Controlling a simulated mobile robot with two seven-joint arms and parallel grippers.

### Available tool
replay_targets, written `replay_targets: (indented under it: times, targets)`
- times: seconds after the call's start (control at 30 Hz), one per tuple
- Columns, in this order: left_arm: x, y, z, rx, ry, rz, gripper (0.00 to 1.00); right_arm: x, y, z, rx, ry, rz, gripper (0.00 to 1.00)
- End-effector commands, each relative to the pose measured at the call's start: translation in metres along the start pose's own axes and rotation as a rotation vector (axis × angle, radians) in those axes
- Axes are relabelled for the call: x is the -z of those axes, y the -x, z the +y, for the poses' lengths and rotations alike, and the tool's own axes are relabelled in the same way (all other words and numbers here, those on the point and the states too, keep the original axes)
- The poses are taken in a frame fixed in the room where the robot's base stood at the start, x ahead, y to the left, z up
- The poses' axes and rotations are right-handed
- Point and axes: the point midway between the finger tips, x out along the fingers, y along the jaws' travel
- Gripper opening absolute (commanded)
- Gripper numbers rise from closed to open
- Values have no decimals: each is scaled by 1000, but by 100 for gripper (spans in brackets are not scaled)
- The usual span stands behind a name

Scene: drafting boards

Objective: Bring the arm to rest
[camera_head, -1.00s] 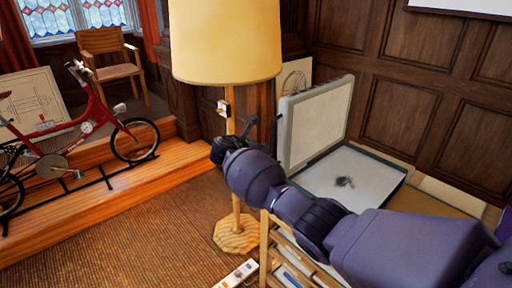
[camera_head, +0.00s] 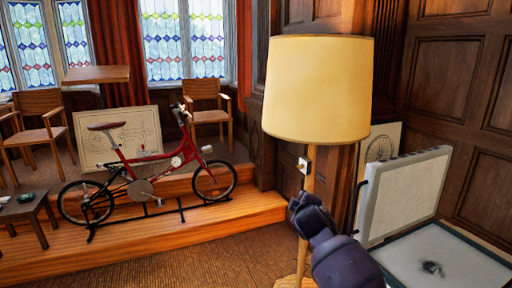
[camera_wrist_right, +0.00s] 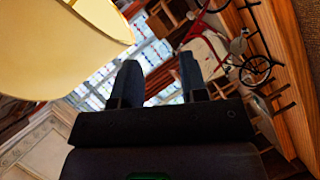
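My right arm (camera_head: 335,240) reaches in from the lower right in the head view, in front of the floor lamp (camera_head: 318,90) with its cream shade and wooden pole. The gripper itself is hard to make out there, dark and foreshortened at the arm's far end. In the right wrist view the two dark fingers of my right gripper (camera_wrist_right: 158,82) stand apart with nothing between them; the window shows through the gap. The lampshade fills the upper left of that view. My left gripper is in neither view.
An open pale case (camera_head: 405,195) stands right of my arm, near the panelled wall. A red bicycle (camera_head: 150,170) stands on a wooden step (camera_head: 240,212) at left, with chairs and a drawing board behind. A small switch box (camera_head: 304,165) is on the lamp pole. Brown floor lies front left.

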Motion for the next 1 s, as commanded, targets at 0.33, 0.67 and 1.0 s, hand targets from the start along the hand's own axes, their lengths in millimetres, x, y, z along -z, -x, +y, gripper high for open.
replay_targets:
  times: [0.33, 0.67, 1.0]
  targets:
    - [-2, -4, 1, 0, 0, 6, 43, -61, 79, -72, 43, -598, 192, 40]
    - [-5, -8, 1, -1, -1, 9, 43, -138, 164, -132, 70, -915, 196, 40]
    - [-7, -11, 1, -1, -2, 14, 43, -227, 261, -208, 106, -1018, 20, 40]
